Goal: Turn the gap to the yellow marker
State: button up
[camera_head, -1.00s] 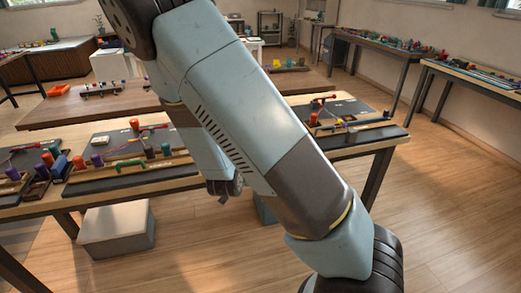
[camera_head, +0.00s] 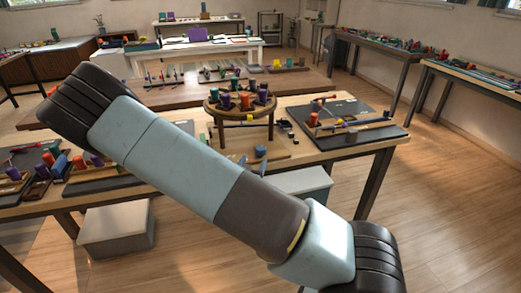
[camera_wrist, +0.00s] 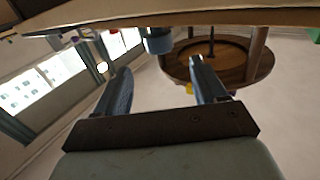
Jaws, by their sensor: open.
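In the head view a round wooden braiding stand (camera_head: 212,104) stands on the near table, its top ringed with orange, purple, dark green and blue bobbins. A small yellow piece (camera_head: 250,117), perhaps the yellow marker, shows below its rim at the front. In the wrist view, which looks upside down, the stand (camera_wrist: 240,62) is at the upper right and a yellow bit (camera_wrist: 189,88) shows beside a finger. My gripper (camera_wrist: 160,85) is open, with nothing between its fingers. I cannot make out the gap.
A blue cylinder (camera_head: 261,152) stands before the stand and also shows in the wrist view (camera_wrist: 158,41). My arm covers the table's middle left. A grey box (camera_head: 116,228) sits on the floor.

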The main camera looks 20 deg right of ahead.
aim_at(259, 151)
jog(key=x, duration=0.9)
jog(key=shift+w+d, duration=0.15)
jog(key=shift+w, duration=0.2)
jog(key=c, duration=1)
jog(key=shift+o, duration=0.2)
